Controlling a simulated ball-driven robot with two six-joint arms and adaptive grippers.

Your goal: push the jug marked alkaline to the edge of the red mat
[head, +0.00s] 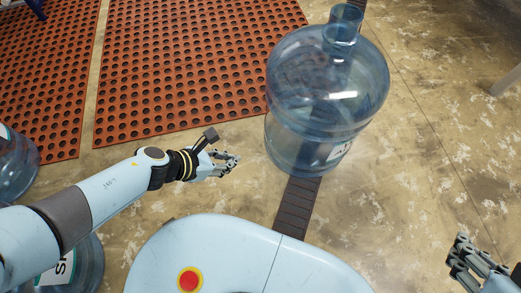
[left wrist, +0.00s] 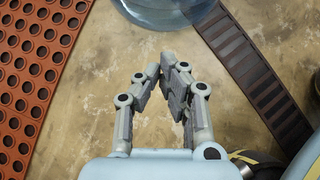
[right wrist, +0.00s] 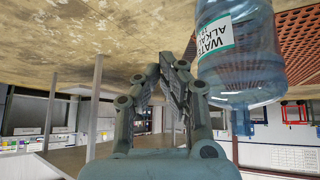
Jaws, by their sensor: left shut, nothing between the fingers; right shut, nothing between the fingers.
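A clear blue water jug (head: 325,85) stands upright on the concrete floor, next to the near right edge of the red perforated mat (head: 190,70). Its label, partly readable as "ALKALI" in the right wrist view (right wrist: 215,40), faces right. My left gripper (head: 232,162) is shut and empty, low to the left of the jug, with a gap between. The jug's base shows ahead of it in the left wrist view (left wrist: 165,10). My right gripper (head: 460,255) is shut and empty, well to the right of the jug.
A dark slotted floor strip (head: 297,203) runs under the jug. Two other jugs stand at the left, one by the mat (head: 15,170) and one partly hidden behind my arm (head: 88,265). Bare floor is clear right of the jug. A second mat section (head: 50,70) lies further left.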

